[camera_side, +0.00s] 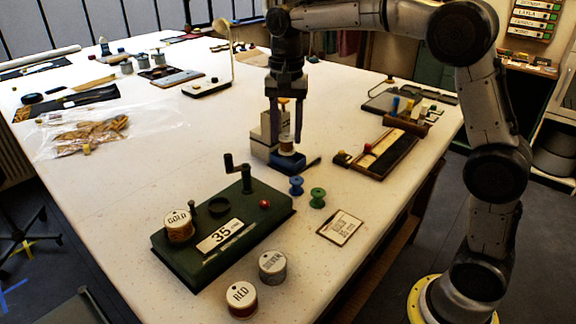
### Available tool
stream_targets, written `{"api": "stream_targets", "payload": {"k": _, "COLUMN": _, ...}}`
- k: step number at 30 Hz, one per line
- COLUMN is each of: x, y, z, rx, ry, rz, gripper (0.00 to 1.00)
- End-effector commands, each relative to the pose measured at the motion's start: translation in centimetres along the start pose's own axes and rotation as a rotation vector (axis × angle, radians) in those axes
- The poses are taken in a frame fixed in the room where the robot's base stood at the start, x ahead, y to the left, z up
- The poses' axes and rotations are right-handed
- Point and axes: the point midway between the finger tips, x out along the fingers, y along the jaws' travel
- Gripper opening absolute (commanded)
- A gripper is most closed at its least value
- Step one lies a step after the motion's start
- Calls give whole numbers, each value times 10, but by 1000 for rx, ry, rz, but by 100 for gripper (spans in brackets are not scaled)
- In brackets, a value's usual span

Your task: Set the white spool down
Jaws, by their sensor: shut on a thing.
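My gripper (285,136) points straight down over the middle of the table, its fingers on either side of a small pale spool (286,145). The spool is upright and partly hidden by the fingers. It is right above a dark blue block (288,161); I cannot tell whether it touches the block. A pale grey boxy device (262,142) stands just left of and behind the spool.
A blue spool (296,186) and a green spool (318,198) stand in front. A green crank device (215,236) holds a tin marked GOLD (179,226). Tins marked RED (240,298) and SILVER (272,265) stand nearer. A wooden tray (380,158) lies to the right.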

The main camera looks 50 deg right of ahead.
Motion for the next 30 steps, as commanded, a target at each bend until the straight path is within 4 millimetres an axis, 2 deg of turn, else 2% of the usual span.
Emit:
{"api": "stream_targets", "payload": {"k": 15, "x": 6, "y": 32, "z": -21, "rx": 1044, "ry": 0, "rz": 3, "gripper": 0}}
{"api": "stream_targets", "payload": {"k": 21, "x": 7, "y": 50, "z": -33, "rx": 1396, "ry": 0, "rz": 3, "gripper": 0}}
{"api": "stream_targets", "payload": {"k": 24, "x": 7, "y": 63, "z": -40, "rx": 1530, "ry": 0, "rz": 4, "gripper": 0}}
{"api": "stream_targets", "payload": {"k": 27, "x": 6, "y": 76, "z": -48, "rx": 1569, "ry": 0, "rz": 3, "gripper": 0}}
{"api": "stream_targets", "payload": {"k": 30, "x": 8, "y": 76, "z": -56, "rx": 1582, "ry": 0, "rz": 2, "gripper": 0}}
